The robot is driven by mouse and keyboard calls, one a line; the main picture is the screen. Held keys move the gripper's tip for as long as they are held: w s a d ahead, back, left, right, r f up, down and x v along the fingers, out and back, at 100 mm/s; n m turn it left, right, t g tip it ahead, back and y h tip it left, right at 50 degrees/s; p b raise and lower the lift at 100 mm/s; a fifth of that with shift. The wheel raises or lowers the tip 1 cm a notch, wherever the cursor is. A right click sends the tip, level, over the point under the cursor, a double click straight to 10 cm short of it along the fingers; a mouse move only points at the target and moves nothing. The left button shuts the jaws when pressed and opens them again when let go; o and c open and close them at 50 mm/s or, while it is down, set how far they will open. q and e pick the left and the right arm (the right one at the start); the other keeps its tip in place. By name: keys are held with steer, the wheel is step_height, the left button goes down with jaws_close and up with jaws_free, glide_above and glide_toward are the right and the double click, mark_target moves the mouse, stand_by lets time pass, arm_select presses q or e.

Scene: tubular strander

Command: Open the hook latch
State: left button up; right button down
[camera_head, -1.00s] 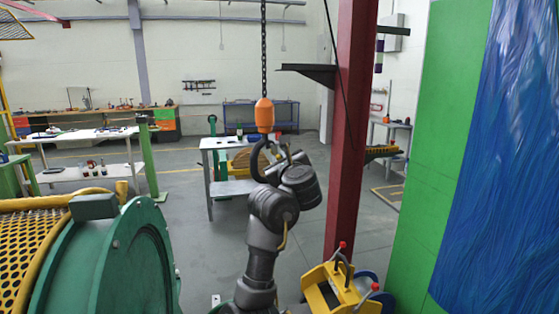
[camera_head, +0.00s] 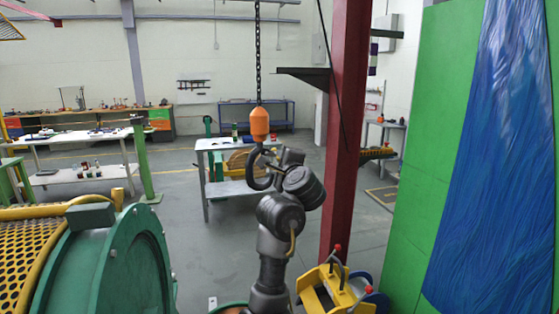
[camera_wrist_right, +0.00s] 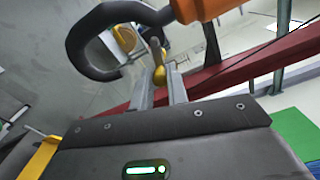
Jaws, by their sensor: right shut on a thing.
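A black hook (camera_head: 254,172) hangs below an orange hook block (camera_head: 260,124) on a chain, left of my right gripper. In the right wrist view the hook (camera_wrist_right: 84,45) curves at the upper left under the orange block (camera_wrist_right: 205,8). A small brass-coloured latch piece (camera_wrist_right: 158,62) stands at the hook's open side. My right gripper (camera_head: 273,158) is beside the hook. Its two fingers (camera_wrist_right: 158,88) are closed on the latch piece in the wrist view. The latch is too small to make out in the head view. My left gripper is out of view.
A red column (camera_head: 350,130) stands right of the arm, with a green panel beyond it. A green drum machine (camera_head: 110,265) is at the lower left. A yellow fixture with red knobs (camera_head: 335,290) is at the lower right. A table (camera_head: 225,188) stands behind the hook.

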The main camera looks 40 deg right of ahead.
steer(key=shift+r+n+p, duration=0.25)
steer(key=shift+n+p, duration=0.05)
steer(key=shift+n, duration=0.45)
steer(key=shift+r+n+p, duration=0.2)
steer(key=shift+n+p, duration=0.05)
steer(key=shift+n, duration=0.5)
steer(key=c, duration=1.4)
jaws_free()
steer(key=shift+o, duration=0.2)
steer(key=p+v, duration=0.7)
steer(key=v, duration=0.3)
steer(key=shift+s+p, duration=0.3)
steer(key=shift+s, duration=0.1)
